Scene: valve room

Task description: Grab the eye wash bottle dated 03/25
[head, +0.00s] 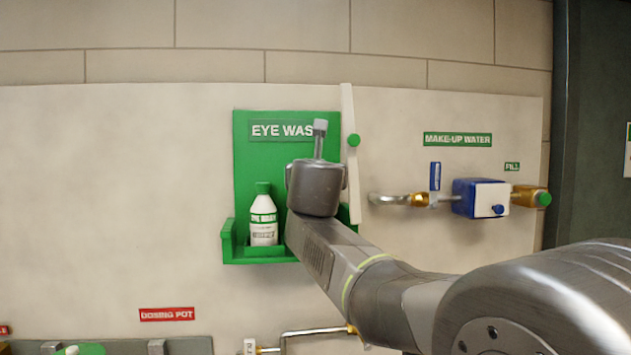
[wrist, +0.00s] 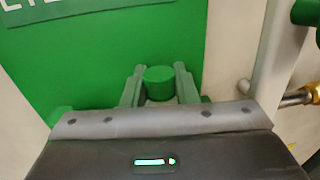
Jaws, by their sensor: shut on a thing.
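A white eye wash bottle with a green cap (head: 263,218) stands upright at the left of the green eye wash station (head: 250,155) in the head view. Its small label print is too blurred to read a date. In the wrist view my gripper (wrist: 158,73) is shut on a second bottle, whose green cap (wrist: 159,84) shows between the two fingers. This bottle's body and label are hidden by my wrist housing, and my arm hides it in the head view. I cannot tell its date or whether it still rests on the shelf.
Further right are a make-up water pipe (head: 390,199) and a blue valve box (head: 480,198). The wall left of the station is clear.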

